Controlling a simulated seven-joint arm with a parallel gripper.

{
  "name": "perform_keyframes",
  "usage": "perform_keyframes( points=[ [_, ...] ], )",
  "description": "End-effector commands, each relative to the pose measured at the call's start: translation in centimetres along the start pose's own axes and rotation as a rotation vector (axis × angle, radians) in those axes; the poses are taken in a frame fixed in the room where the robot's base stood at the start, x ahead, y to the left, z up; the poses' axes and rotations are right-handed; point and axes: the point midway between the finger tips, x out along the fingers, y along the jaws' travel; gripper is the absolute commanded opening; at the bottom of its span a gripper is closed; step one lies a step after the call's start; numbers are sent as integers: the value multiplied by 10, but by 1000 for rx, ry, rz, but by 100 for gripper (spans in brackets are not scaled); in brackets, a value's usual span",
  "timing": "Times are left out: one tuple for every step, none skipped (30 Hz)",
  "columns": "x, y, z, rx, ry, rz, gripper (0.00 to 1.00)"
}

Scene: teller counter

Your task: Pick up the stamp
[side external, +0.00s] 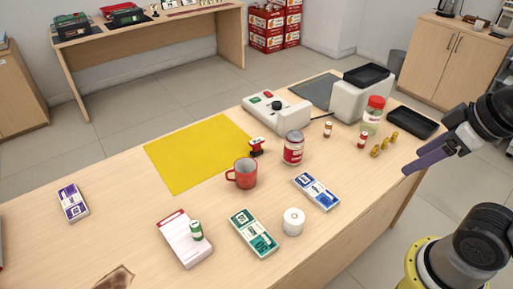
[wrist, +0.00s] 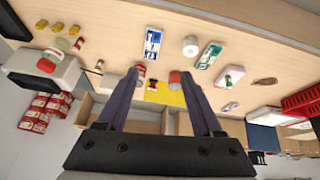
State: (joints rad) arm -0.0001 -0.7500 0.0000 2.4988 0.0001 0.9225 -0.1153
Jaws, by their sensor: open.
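The stamp, a small red and black piece (side external: 257,146), stands on the counter (side external: 110,215) at the right edge of the yellow mat (side external: 198,153), behind the red mug (side external: 245,173) and left of the red-and-white can (side external: 293,148). In the wrist view the stamp (wrist: 152,84) shows small between my fingers, in front of the yellow mat (wrist: 168,97). My gripper (side external: 420,163) is at the right, raised and well apart from the stamp. In the wrist view my gripper (wrist: 161,72) is open, with nothing between its fingers. The left finger partly hides the can.
Bundles of banknotes (side external: 255,233), a white roll (side external: 293,221) and a green roll on a pink-and-white box (side external: 184,240) lie at the front. A lidded jar (side external: 373,112), gold pieces, a black tray (side external: 412,122) and two grey machines stand at the right and back. The left counter area is mostly bare.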

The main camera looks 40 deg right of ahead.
Motion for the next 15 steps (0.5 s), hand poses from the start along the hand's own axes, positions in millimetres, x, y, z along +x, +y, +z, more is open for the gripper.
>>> perform_keyframes(
  points=[
    [-5, 0, -4, -52, 6, 1, 68],
    [-11, 1, -9, -91, 15, 2, 68],
    [-20, 2, -19, -148, 34, 6, 68],
    [-28, 3, -28, -192, 44, 9, 68],
    [-33, 4, -36, -232, 48, 11, 68],
    [-40, 6, -48, -282, 52, 13, 68],
    [-45, 6, -57, -319, 52, 15, 68],
    [-50, 8, -66, -355, 54, 16, 68],
    [-56, 9, -80, -402, 53, 17, 68],
    [-59, 10, -90, -438, 52, 17, 68],
    [-63, 11, -101, -476, 49, 17, 68],
    [-67, 13, -117, -525, 46, 17, 68],
    [-69, 14, -129, -563, 41, 16, 68],
    [-71, 16, -141, -601, 36, 14, 68],
    [-71, 17, -158, -650, 29, 11, 68]
  ],
)
